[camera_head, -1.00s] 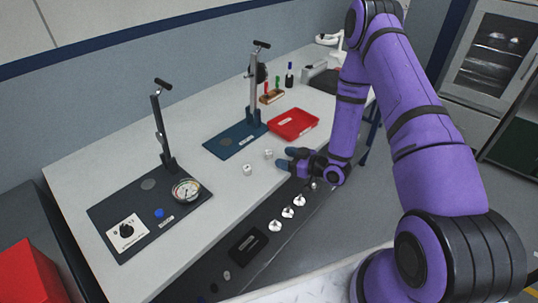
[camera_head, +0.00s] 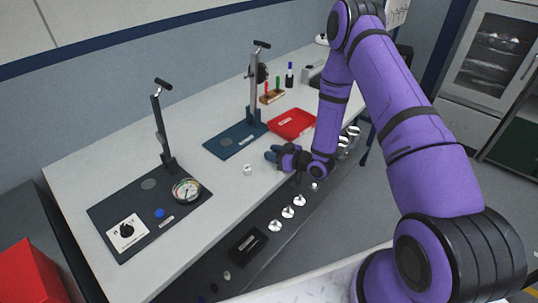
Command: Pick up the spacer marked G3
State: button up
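A small white spacer (camera_head: 247,169) sits on the light bench top, left of my gripper. I cannot read any marking on it. My gripper (camera_head: 271,155) is low over the bench, its dark blue-grey fingertips pointing left. It is at the spot where a second small white spacer stood in the earlier view; that spacer is now hidden behind or between the fingers. The fingers are too small and overlapped to tell whether they are open or shut on it.
A red tray (camera_head: 292,124) and a blue base plate with an upright stand (camera_head: 235,141) lie behind my gripper. A dark plate with a gauge (camera_head: 186,191) is at left. Several white-topped knobs (camera_head: 288,213) line the front below the bench edge.

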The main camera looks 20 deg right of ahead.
jog(key=shift+r, duration=0.15)
jog(key=shift+c, duration=0.3)
jog(key=shift+r, duration=0.65)
jog(key=f+v, duration=0.2)
jog(key=v, duration=1.5)
jog(key=shift+s+d+f, duration=0.4)
jog(key=shift+s+d, duration=0.05)
